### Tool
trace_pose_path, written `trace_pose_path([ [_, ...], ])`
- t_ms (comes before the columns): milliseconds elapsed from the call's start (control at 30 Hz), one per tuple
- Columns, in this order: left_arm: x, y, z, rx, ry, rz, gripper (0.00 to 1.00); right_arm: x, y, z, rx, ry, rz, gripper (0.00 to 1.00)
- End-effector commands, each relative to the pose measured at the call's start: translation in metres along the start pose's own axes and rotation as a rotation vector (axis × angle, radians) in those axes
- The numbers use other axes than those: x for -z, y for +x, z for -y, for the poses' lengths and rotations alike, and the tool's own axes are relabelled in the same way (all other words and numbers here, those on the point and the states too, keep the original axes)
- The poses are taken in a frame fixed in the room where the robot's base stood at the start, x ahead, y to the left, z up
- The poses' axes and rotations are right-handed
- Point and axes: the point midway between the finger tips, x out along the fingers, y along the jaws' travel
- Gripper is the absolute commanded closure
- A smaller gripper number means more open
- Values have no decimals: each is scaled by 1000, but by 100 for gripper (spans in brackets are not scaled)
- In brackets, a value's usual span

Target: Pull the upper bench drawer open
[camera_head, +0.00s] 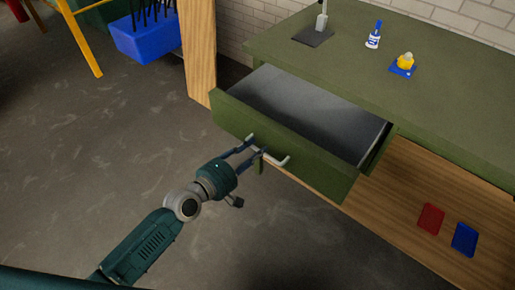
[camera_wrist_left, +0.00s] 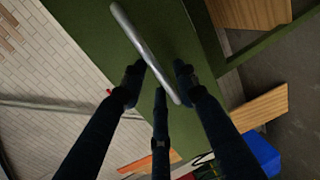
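The upper bench drawer (camera_head: 290,155) is green and stands well out of the green bench, its grey inside open to view and looking empty. A pale metal bar handle (camera_head: 283,161) is on its front. My left gripper (camera_head: 258,148) is at the left part of this handle. In the left wrist view the handle (camera_wrist_left: 142,38) runs slantwise between the dark fingertips (camera_wrist_left: 162,80), which bend in close on both sides of it. The gripper looks shut on the handle, though the contact itself is partly hidden. My right gripper is in neither view.
On the bench top (camera_head: 420,110) are a dark plate with a grey upright tool (camera_head: 321,18), a blue-and-white bottle (camera_head: 374,38) and a yellow item (camera_head: 405,61) on a blue pad. A blue bin (camera_head: 150,38) is at upper left. Floor before the drawer is clear.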

Motion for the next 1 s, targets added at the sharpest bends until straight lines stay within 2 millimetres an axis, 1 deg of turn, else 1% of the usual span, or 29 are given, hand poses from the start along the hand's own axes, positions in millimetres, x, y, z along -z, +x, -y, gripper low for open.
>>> trace_pose_path([
  [33, -1, -12, 2, 3, 1, 1, 70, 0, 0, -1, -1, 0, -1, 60],
  [200, 0, -50, 2, 5, 3, 1, 70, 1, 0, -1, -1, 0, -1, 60],
  [300, 0, -69, 2, 6, 3, 2, 70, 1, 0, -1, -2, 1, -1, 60],
  [433, 0, -88, 2, 5, 2, 1, 70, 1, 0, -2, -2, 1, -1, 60],
  [600, -1, -99, 2, 4, 1, 2, 70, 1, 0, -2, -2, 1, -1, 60],
  [1000, 0, -100, 1, 3, 1, 1, 70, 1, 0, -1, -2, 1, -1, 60],
])
